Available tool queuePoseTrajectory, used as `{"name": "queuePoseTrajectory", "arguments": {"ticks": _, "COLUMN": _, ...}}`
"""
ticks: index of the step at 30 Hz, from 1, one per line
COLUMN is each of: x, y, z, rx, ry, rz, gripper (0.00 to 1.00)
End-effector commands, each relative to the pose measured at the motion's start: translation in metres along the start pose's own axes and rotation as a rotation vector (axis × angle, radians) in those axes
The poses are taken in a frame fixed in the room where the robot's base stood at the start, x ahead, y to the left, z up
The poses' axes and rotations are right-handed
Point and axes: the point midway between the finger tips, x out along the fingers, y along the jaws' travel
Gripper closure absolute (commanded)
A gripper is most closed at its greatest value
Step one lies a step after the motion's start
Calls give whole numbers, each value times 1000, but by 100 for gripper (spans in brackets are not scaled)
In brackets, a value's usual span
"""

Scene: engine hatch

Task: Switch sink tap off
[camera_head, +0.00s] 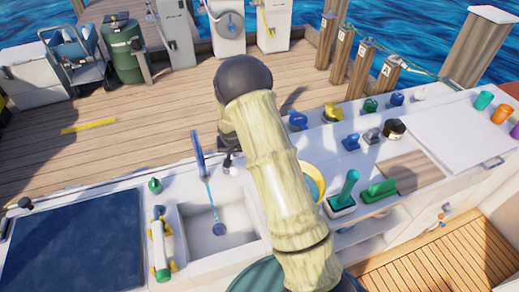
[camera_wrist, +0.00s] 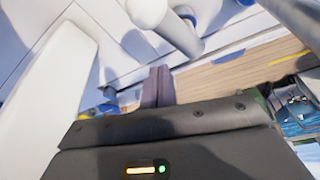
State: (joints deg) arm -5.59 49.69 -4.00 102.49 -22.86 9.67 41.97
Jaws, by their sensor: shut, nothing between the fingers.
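The sink (camera_head: 240,222) is a white basin in the counter in the head view. The tap (camera_head: 197,146) is a thin blue spout standing at its back edge. A light blue stream of water (camera_head: 210,195) runs from it to the drain. My arm crosses the middle of the head view, its dark end just right of the tap; my gripper is mostly hidden behind it there. In the wrist view my gripper (camera_wrist: 158,86) has its fingers together and empty. A white rounded tube (camera_wrist: 172,28) is above the fingertips; I cannot tell whether it belongs to the tap.
A white bottle in a yellow holder (camera_head: 159,246) and a green knob (camera_head: 155,185) stand left of the sink. A yellow bowl (camera_head: 314,175) and green-handled brushes (camera_head: 349,185) are right of my arm. The wooden deck (camera_head: 110,150) beyond is mostly clear.

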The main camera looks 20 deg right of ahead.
Motion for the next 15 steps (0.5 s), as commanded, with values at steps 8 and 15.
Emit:
{"name": "queuePoseTrajectory", "arguments": {"ticks": 8, "x": 4, "y": 0, "z": -37, "rx": 11, "ry": 6, "rz": 2, "gripper": 100}}
{"name": "queuePoseTrajectory", "arguments": {"ticks": 15, "x": -29, "y": 0, "z": -39, "rx": 10, "ry": 4, "rz": 2, "gripper": 100}}
